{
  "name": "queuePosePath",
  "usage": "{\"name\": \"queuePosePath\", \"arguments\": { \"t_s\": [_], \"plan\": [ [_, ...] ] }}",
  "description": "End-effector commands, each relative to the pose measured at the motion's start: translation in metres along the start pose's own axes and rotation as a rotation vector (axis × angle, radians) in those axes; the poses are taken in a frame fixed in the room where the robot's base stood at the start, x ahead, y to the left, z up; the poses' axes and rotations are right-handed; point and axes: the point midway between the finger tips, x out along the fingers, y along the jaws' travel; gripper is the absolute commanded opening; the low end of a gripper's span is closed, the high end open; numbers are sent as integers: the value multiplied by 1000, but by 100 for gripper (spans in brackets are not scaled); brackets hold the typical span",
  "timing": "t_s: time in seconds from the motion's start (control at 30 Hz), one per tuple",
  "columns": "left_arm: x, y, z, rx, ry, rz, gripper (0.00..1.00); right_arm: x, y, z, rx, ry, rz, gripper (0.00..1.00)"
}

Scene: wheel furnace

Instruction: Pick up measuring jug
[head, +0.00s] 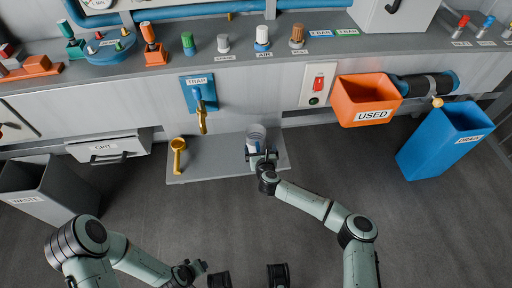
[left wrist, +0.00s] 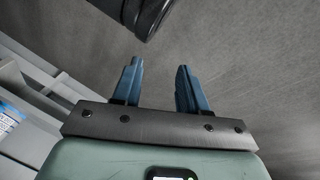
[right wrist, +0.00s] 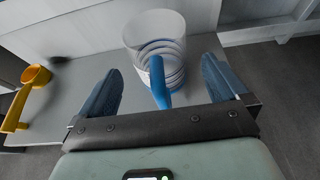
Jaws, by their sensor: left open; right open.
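The measuring jug (right wrist: 155,42) is a clear, ringed vessel with a blue handle (right wrist: 160,85). It stands on the grey low shelf (head: 222,160), and in the head view the jug (head: 256,133) is near the shelf's right part. My right gripper (head: 262,158) is open just in front of it. In the right wrist view the blue handle points toward me between the fingers of the right gripper (right wrist: 165,85), with gaps on both sides. My left gripper (left wrist: 157,85) is open and empty over the floor; in the head view it is low, left of centre.
A yellow ladle-like cup (head: 178,145) stands at the shelf's left. Above are a blue TRAP plate with a brass spout (head: 200,95) and a switch panel (head: 318,84). An orange USED bin (head: 362,92) and blue bin (head: 440,140) are at right; a grey WASTE bin (head: 40,185) is at left.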

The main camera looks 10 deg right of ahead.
Motion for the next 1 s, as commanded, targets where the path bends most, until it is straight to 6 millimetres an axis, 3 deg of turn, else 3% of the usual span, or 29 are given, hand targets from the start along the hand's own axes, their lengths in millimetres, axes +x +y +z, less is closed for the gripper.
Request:
{"name": "queuePosePath", "arguments": {
  "t_s": [0.43, 0.77, 0.97, 1.0],
  "plan": [
    [29, -37, 48, -37, -146, -66, 43, 48, 5, -4, 0, -1, 0, 100],
    [29, -40, 52, -42, -161, -72, 43, 51, 4, -2, 0, -1, 1, 100],
    [29, -40, 52, -41, -160, -72, 43, 51, 4, -2, -1, -1, 0, 35],
    [29, -40, 52, -41, -160, -72, 43, 51, 4, -2, -1, -1, 1, 34]
  ]
}}
